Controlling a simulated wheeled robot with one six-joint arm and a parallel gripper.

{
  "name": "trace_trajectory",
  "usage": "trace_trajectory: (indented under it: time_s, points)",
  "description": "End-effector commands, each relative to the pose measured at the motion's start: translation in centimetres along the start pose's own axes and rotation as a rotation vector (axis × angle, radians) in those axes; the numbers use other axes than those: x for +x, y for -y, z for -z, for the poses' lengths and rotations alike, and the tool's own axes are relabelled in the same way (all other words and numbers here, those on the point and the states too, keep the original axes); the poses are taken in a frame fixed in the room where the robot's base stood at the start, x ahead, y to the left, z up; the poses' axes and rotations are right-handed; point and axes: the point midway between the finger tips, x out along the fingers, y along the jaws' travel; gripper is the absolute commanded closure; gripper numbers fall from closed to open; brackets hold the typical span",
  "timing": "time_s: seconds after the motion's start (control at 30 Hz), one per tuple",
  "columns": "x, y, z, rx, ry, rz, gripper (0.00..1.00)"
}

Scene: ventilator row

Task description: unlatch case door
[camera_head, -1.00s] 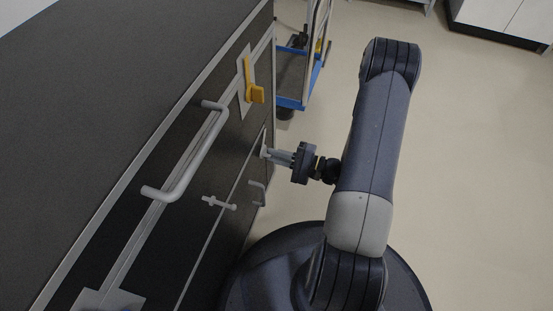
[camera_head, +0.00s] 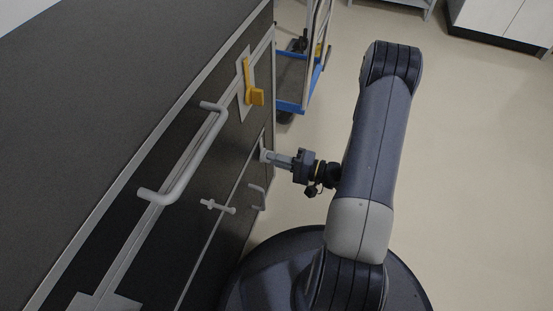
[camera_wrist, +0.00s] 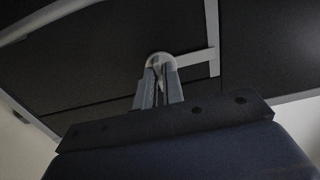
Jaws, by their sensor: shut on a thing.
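The case is a dark cabinet (camera_head: 150,165) with grey trim, on the left in the head view. My gripper (camera_head: 267,156) reaches its front from the right, fingers level. The fingers are closed around a small light grey latch part on the front. In the wrist view, the rounded grey latch (camera_wrist: 161,60) shows at the fingertips (camera_wrist: 160,80), with a grey angled strip (camera_wrist: 195,58) to its right. The fingers hide part of the latch. A small U-shaped handle (camera_head: 258,197) and a grey bolt-like fitting (camera_head: 218,206) sit lower on the front.
A long grey bar handle (camera_head: 190,160) stands out from the front. A yellow lever (camera_head: 254,92) is on a pale plate above my gripper. A blue-framed cart (camera_head: 300,85) stands behind the case.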

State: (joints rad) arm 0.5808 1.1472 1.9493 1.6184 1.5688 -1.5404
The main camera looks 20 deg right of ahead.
Motion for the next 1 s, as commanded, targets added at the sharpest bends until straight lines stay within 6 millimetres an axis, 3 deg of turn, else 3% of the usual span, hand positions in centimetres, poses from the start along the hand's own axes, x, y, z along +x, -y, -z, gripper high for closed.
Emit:
trace_trajectory:
  time_s: [0.27,0.3,0.57,0.83,1.0]
  points:
    - [0.0,-0.1,0.0,-0.002,-0.001,-0.002,1.0]
    - [0.0,-0.1,0.0,-0.002,-0.001,-0.002,0.9]
    - [0.0,0.0,0.0,-0.001,0.0,-0.001,0.69]
    - [-0.1,0.0,0.0,0.0,-0.001,0.0,0.69]
    - [-1.5,0.1,0.1,0.001,-0.004,-0.001,0.69]
